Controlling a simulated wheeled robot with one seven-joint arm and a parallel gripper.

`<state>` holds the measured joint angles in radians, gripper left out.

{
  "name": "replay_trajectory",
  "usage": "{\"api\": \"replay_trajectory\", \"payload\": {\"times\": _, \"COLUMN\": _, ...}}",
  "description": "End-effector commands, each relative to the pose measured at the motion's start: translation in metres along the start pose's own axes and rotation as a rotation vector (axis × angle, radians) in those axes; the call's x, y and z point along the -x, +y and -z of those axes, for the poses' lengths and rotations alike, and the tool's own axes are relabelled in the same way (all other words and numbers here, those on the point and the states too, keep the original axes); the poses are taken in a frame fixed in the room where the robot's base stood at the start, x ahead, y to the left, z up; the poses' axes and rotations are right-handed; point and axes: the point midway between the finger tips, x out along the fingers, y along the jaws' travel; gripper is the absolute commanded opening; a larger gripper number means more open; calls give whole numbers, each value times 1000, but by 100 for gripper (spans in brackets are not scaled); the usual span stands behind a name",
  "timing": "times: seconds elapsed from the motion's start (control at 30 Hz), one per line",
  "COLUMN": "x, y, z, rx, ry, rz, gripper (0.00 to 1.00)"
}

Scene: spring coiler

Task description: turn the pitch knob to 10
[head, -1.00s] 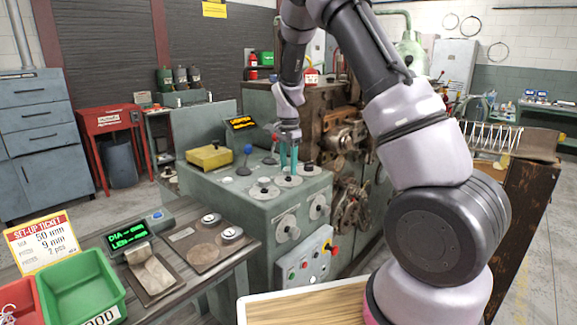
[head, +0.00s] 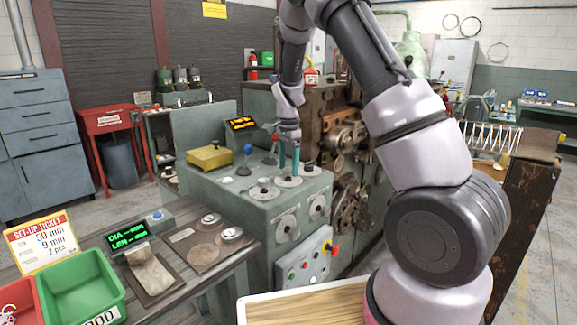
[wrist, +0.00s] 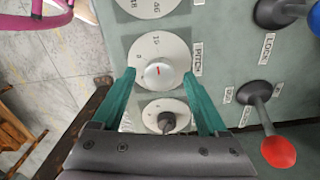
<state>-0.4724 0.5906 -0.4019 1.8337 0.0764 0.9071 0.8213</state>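The pitch knob (wrist: 159,75) is a round silver knob with a short red mark, on a pale dial (wrist: 174,45) beside a PITCH label (wrist: 198,58). My gripper (wrist: 159,76) points down at it with its two teal fingers spread, one on each side of the knob. A gap shows between each finger and the knob, so it appears not gripped. In the head view my gripper (head: 289,167) is over the top of the grey-green machine console (head: 258,211); the knob is hard to make out there.
Another dial with a dark knob (wrist: 167,121) lies close by between the fingers. A red-tipped lever (wrist: 278,150) and a LOCK lever (wrist: 275,14) stand to the right in the wrist view. A yellow box (head: 209,157) and an orange-lit display (head: 241,124) are on the console.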

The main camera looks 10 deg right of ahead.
Motion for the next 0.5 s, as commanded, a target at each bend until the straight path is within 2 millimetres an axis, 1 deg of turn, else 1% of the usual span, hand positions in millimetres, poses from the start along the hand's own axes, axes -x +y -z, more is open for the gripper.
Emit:
{"api": "replay_trajectory", "payload": {"times": 0.17, "x": 1, "y": 0, "z": 0, "rx": 1, "ry": 0, "rz": -1, "gripper": 76}}
{"api": "replay_trajectory", "payload": {"times": 0.27, "x": 10, "y": 0, "z": 0, "rx": 2, "ry": 0, "rz": 1, "gripper": 76}}
{"api": "replay_trajectory", "payload": {"times": 0.37, "x": 26, "y": -1, "z": -1, "rx": 2, "ry": -1, "rz": 3, "gripper": 76}}
{"api": "replay_trajectory", "payload": {"times": 0.5, "x": 56, "y": -1, "z": 0, "rx": 1, "ry": 0, "rz": 4, "gripper": 76}}
